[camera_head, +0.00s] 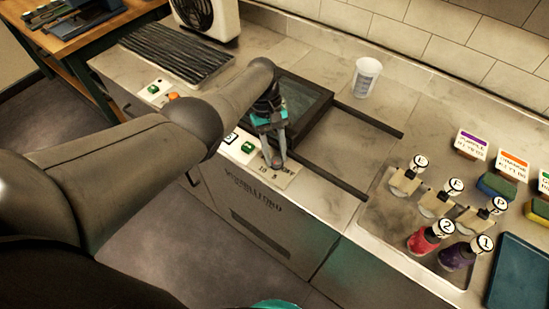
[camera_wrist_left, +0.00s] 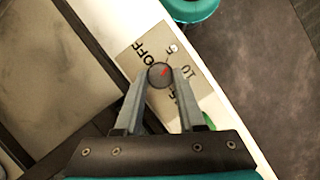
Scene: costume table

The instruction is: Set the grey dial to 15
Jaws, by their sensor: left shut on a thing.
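The grey dial (camera_wrist_left: 159,74) is a small round knob with a red pointer mark, on a beige plate (camera_wrist_left: 135,58) marked OFF, 5, 10 and, partly hidden by a finger, what looks like 15. The red mark points up and right in the left wrist view, roughly between 5 and 10. My left gripper (camera_wrist_left: 158,79) is shut on the dial, one finger on each side. In the head view my left gripper (camera_head: 277,163) reaches down to the plate (camera_head: 285,180) at the counter's front edge; the fingers mostly cover the dial there.
A green switch (camera_head: 248,147) sits left of the dial. A dark-framed panel (camera_head: 303,100) and black rails lie behind. A white cup (camera_head: 367,77) stands farther back. Several labelled bottles, sponges and a blue tray (camera_head: 520,275) are at the right. The counter's front edge is close.

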